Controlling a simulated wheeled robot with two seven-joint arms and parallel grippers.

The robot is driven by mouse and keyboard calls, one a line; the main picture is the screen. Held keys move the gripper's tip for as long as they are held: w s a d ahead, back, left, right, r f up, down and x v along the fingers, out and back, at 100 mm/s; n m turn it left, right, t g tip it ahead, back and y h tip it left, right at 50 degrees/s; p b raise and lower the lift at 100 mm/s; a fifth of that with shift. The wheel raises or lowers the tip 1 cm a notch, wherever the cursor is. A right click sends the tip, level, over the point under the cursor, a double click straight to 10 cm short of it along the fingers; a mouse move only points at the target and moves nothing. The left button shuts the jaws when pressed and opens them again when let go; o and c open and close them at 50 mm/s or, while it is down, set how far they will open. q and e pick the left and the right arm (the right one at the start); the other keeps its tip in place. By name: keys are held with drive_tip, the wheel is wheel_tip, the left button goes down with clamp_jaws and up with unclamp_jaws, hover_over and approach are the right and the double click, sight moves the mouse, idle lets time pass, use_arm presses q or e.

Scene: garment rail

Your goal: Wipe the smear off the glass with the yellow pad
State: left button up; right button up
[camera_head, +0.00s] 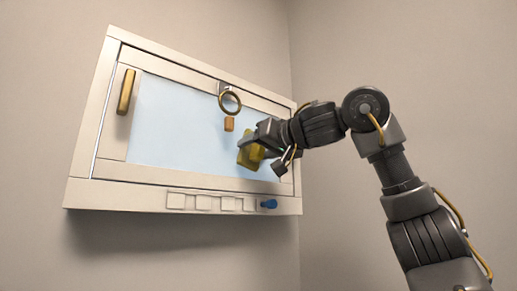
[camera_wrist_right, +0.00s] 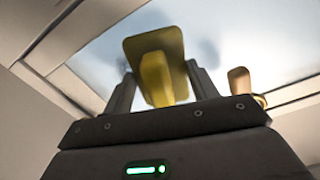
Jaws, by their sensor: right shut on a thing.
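The pale blue glass (camera_head: 175,125) is set in a cream frame on the wall. My right gripper (camera_head: 264,146) is at the lower right part of the glass, shut on the yellow pad (camera_head: 249,157). In the right wrist view the yellow pad (camera_wrist_right: 140,48) is held by its grip between the two fingers of my right gripper (camera_wrist_right: 163,82), its flat plate towards the glass (camera_wrist_right: 225,30). I cannot tell whether the pad touches the glass. I cannot make out a smear; dark soft patches beside the pad may be shadows. My left gripper is not in view.
A brass handle (camera_head: 126,92) is on the frame's left side. A brass ring (camera_head: 230,102) with an orange tag (camera_head: 229,124) hangs at the top edge, left of my gripper. Pale square buttons (camera_head: 202,203) and a blue knob (camera_head: 269,204) line the lower edge.

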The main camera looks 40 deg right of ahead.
drive_tip(key=shift+w, duration=0.5)
drive_tip(key=shift+s+d, duration=0.15)
drive_tip(key=shift+d, duration=1.95)
drive_tip(key=shift+a+b, duration=0.35)
drive_tip(key=shift+b, duration=0.7)
